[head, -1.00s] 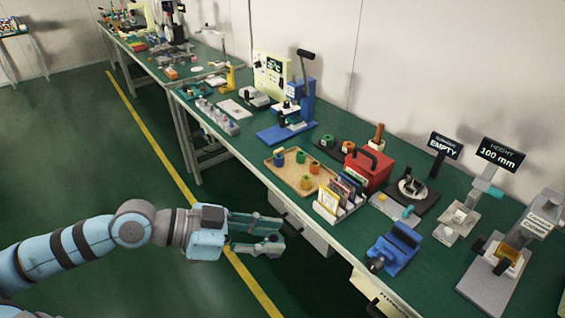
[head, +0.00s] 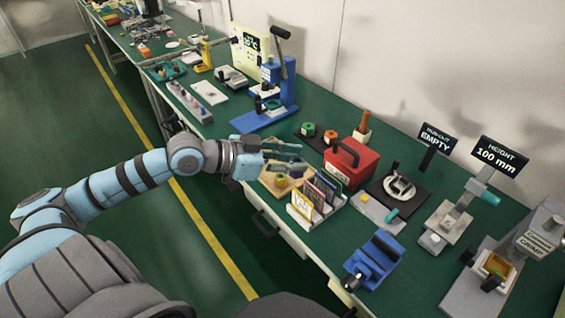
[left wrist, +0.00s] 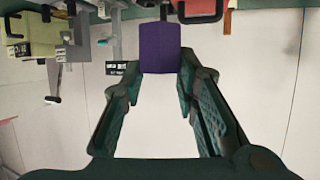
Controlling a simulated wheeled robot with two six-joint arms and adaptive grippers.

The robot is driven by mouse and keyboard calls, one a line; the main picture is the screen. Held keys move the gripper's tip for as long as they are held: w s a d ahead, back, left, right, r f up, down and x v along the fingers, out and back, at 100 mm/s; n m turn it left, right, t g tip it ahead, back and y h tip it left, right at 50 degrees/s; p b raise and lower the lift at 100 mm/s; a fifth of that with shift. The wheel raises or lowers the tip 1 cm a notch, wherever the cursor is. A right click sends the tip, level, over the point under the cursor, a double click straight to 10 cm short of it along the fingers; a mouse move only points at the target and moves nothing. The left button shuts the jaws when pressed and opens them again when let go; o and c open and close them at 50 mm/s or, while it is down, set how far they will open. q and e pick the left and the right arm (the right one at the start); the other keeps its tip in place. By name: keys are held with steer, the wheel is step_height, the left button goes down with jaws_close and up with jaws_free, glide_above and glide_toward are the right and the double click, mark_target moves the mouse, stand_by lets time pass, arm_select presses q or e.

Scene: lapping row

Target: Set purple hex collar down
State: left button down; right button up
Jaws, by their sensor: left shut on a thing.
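The purple hex collar (left wrist: 160,45) shows in the left wrist view between the two fingertips of my left gripper (left wrist: 160,77), which is shut on it. In the head view my left gripper (head: 288,156) is over the front edge of the bench, above the wooden tray (head: 268,184), and covers part of it. I cannot make out the purple collar in the head view. A yellow collar (head: 281,181) sits in the tray. My right gripper is not in view.
A rack of upright cards (head: 314,203) stands right of the tray, with a red box (head: 352,165) behind it. A blue press (head: 270,105) stands to the left at the back. A blue vise (head: 375,262) is at the front right. Green bench top lies bare between the press and the tray.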

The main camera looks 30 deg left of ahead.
mark_target(264, 173)
arm_select(q)
steer(key=w+a+r+n+t+y+p, duration=0.1)
steer(key=w+a+n+y, duration=0.35)
steer(key=a, duration=0.35)
steer(key=w+a+r+n+t+y, duration=0.1)
steer(key=w+a+n+y, duration=0.35)
steer(key=a, duration=0.35)
steer(key=shift+m, duration=0.4)
steer(key=f+b, duration=0.2)
steer(key=f, duration=0.4)
steer(key=f+b, duration=0.2)
steer(key=f, duration=0.5)
steer(key=f+b, duration=0.2)
steer(key=f, duration=0.5)
steer(key=shift+w, duration=0.25)
steer(key=shift+r, duration=0.15)
steer(key=c, duration=1.2)
jaws_free()
steer(key=shift+c, duration=0.2)
